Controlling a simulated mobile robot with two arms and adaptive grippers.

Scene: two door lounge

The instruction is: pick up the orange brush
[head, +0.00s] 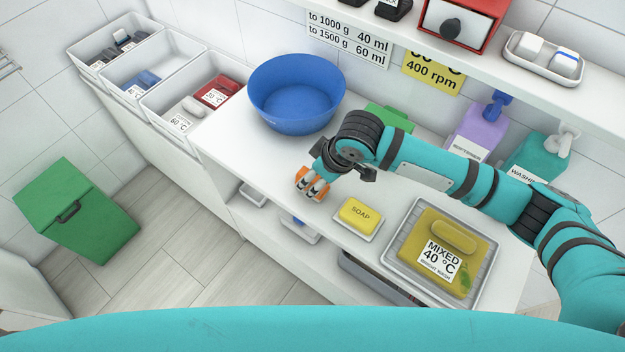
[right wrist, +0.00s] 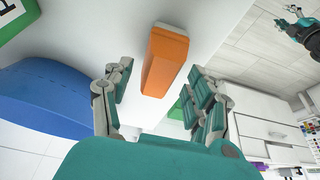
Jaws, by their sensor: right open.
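The orange brush (head: 301,184) lies on the white counter near its front edge, partly hidden by my right gripper (head: 314,182) in the head view. In the right wrist view the brush (right wrist: 163,58) shows as an orange block. My right gripper (right wrist: 158,82) is open, with its fingers on either side of the brush and visible gaps between. Whether any finger touches it I cannot tell. A small teal and dark gripper, apparently my left one (right wrist: 293,22), shows at the upper right of the wrist view; its jaws are too small to read.
A blue basin (head: 296,95) stands just behind the brush. A yellow soap (head: 359,214) on a dish and a tray (head: 404,262) with a folded yellow cloth lie to the right. White sorting bins (head: 150,75) stand left. A shelf (head: 440,55) hangs above the counter.

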